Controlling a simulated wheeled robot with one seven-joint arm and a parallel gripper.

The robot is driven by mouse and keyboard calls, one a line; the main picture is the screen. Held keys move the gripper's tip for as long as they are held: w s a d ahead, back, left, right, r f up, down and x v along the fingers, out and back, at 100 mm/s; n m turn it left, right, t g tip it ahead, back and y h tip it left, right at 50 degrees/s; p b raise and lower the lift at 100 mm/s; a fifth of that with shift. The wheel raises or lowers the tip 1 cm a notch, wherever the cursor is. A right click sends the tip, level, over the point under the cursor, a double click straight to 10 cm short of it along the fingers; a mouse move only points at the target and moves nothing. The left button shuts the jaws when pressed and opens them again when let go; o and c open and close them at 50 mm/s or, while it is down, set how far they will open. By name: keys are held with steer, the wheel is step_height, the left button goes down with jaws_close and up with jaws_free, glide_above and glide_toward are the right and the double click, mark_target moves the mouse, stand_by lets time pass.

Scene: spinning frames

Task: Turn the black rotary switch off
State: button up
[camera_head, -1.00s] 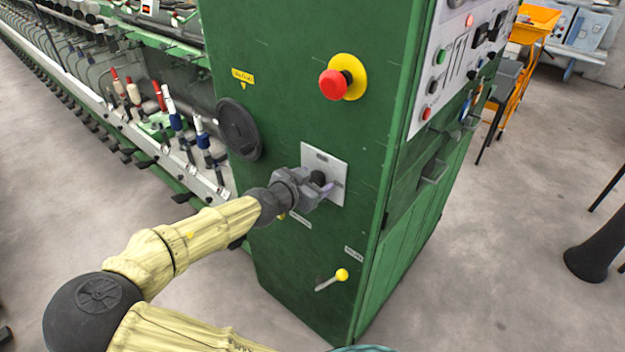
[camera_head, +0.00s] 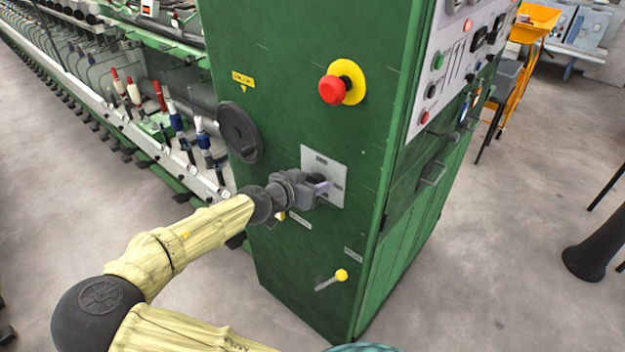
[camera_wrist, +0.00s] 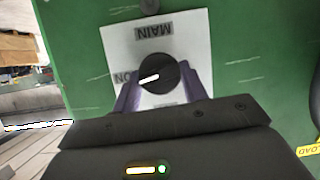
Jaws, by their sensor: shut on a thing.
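The black rotary switch (camera_wrist: 157,74) shows in the wrist view as a round black knob with a white pointer mark. The mark points left, slightly down in that view, towards an upside-down ON label. The knob sits on a pale plate (camera_head: 324,164) labelled MAIN, on the green cabinet's front. My gripper (camera_head: 319,184) is at the plate in the head view. Its two purple fingers lie on either side of the knob in the wrist view (camera_wrist: 158,88) and are shut on it. The gripper body hides the plate's lower part in the wrist view.
On the green cabinet (camera_head: 300,250) are a red emergency button (camera_head: 333,89) above, a black round handle (camera_head: 239,132) to the left and a yellow-tipped lever (camera_head: 341,275) below. A spinning frame with bobbins stands left.

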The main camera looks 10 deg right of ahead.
steer(key=shift+w+a+r+n+g+h+p, duration=0.1)
steer(key=shift+n+g+h+p, duration=0.1)
steer(key=shift+n+g+p, duration=0.3)
steer(key=shift+w+a+r+n+g+h+p, duration=0.1)
steer(key=shift+n+h+p, duration=0.1)
steer(key=shift+n, duration=0.5)
steer(key=shift+w+f+n+g+h, duration=0.1)
steer(key=shift+f+n+g+h, duration=0.1)
steer(key=shift+n+g+h, duration=0.75)
steer(key=shift+w+a+f+n+g+h, duration=0.15)
steer(key=shift+n+h, duration=0.35)
steer(key=shift+n, duration=0.6)
steer(key=shift+s+d+f+n+g+h, duration=0.15)
steer(key=shift+n+h, duration=0.3)
steer(key=shift+n, duration=0.7)
steer(key=shift+w+a+f+n+g+h, duration=0.2)
steer(key=shift+n+h, duration=0.3)
steer(key=shift+n, duration=0.6)
steer(key=shift+r, duration=0.15)
steer(key=shift+s, duration=0.1)
steer(key=o, duration=1)
steer(key=shift+c, duration=0.2)
